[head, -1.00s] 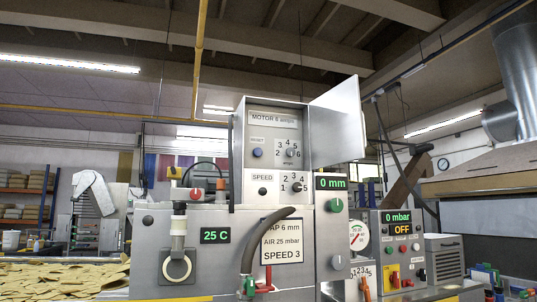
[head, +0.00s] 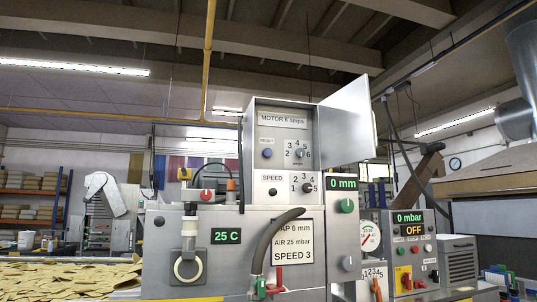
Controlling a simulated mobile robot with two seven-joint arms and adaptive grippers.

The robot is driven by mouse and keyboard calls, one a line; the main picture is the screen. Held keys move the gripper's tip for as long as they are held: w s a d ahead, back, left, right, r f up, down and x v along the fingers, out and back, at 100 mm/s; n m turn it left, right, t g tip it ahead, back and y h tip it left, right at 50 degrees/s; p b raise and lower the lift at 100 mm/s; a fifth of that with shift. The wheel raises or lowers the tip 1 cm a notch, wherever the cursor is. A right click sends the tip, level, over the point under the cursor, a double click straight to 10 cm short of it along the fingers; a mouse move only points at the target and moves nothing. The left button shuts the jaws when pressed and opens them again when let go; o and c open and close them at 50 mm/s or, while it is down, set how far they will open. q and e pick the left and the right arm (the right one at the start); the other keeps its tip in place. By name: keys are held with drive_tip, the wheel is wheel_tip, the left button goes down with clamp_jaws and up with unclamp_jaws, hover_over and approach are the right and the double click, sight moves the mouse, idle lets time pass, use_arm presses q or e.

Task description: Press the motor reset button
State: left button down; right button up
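The motor reset button is a small round blue button (head: 267,153) under a RESET label, on the grey panel inside the open motor box (head: 262,137) in the head view. A label reading MOTOR 6 amps is above it. A dial (head: 300,154) numbered 2 to 6 sits to its right. The box door (head: 347,122) stands open to the right. Nothing covers the button. Neither of my grippers shows in the head view.
A speed dial (head: 307,188) is below the motor box. A curved dark hose (head: 278,233) rises in front of the machine. A vacuum unit (head: 408,250) reading 0 mbar and OFF stands right. Chips (head: 65,280) cover the surface at lower left.

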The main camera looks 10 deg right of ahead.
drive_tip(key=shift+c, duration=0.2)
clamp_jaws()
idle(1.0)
